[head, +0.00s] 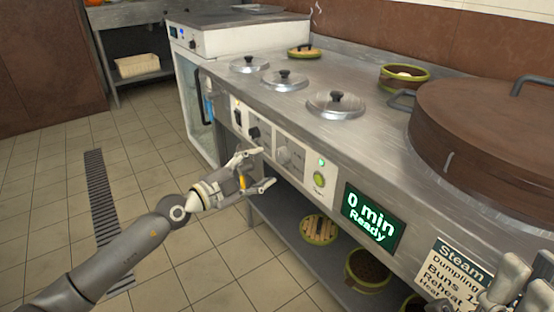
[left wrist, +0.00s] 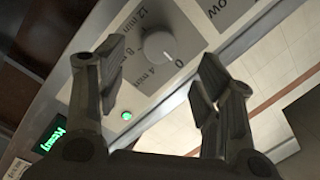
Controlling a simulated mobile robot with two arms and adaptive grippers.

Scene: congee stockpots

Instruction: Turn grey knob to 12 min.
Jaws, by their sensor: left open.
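The grey knob (head: 284,156) is on the pale control panel on the counter's front. In the left wrist view the knob (left wrist: 160,45) is round, with printed marks around it including 0, 4 min and 12 min. The display (head: 371,218) reads "0 min Ready". My left gripper (head: 266,168) is open in front of the panel, close to the knob. In the left wrist view its fingers stand apart on either side of the knob, with no clear contact. My right gripper (head: 515,285) is partly in view at the bottom right corner; its opening is unclear.
A green button (head: 319,179) with a lit green lamp is right of the knob. A black knob (head: 254,133) is to its left. Metal lids (head: 337,104) and a large brown steamer lid (head: 490,125) are on the counter (head: 350,70). A lower shelf holds baskets (head: 319,229).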

